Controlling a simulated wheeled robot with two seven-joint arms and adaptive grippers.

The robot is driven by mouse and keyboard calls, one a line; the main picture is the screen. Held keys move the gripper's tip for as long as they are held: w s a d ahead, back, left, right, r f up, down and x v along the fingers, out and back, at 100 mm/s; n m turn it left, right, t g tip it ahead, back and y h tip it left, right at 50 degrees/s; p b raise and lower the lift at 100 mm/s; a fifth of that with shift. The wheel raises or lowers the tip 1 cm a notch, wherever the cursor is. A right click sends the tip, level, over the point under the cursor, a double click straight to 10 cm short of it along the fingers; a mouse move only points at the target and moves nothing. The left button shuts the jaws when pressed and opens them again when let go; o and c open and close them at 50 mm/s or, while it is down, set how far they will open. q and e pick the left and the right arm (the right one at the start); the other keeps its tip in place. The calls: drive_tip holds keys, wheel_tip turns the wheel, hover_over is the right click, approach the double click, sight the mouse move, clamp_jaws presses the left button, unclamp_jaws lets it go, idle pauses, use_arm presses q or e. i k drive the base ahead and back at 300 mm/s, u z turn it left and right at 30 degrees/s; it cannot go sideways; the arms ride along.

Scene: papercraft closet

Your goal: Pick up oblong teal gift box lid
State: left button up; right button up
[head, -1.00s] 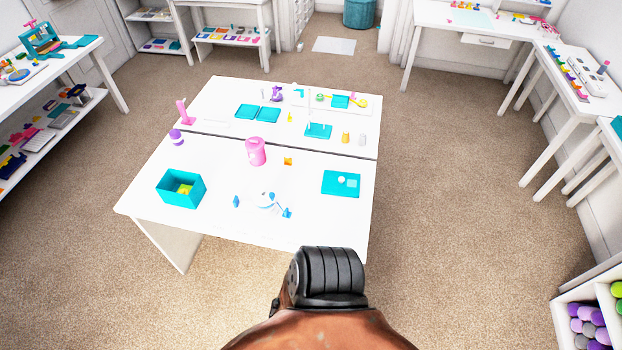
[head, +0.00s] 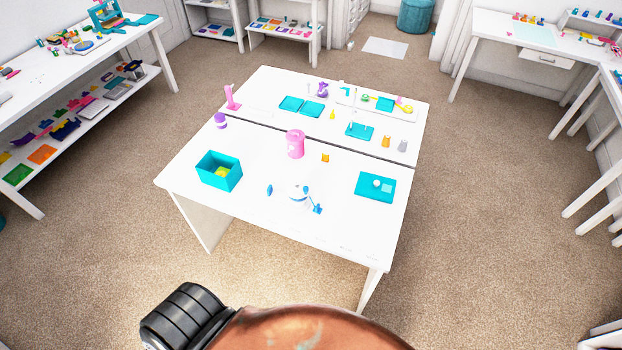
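A teal open box (head: 213,176) with something yellow inside stands at the left front of the white table (head: 260,215). A flat teal rectangular piece (head: 366,191) lies at the right front with a small pale round thing on it. Two flat teal squares (head: 291,103) lie side by side at the back, and another teal piece (head: 385,103) is at the back right. I cannot tell which of these is the oblong gift box lid. Neither gripper shows; only a black and copper part of my own body is at the bottom.
A pink canister (head: 295,145) stands mid-table. A white item with blue parts (head: 300,194) is near the front. A teal stand with a thin upright rod (head: 359,131) is at the back. Shelved worktables stand left; desks stand right. Carpet around the table is clear.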

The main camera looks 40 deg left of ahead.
sight(372, 185)
drive_tip(key=u, duration=0.85)
drive_tip(key=i, duration=0.35)
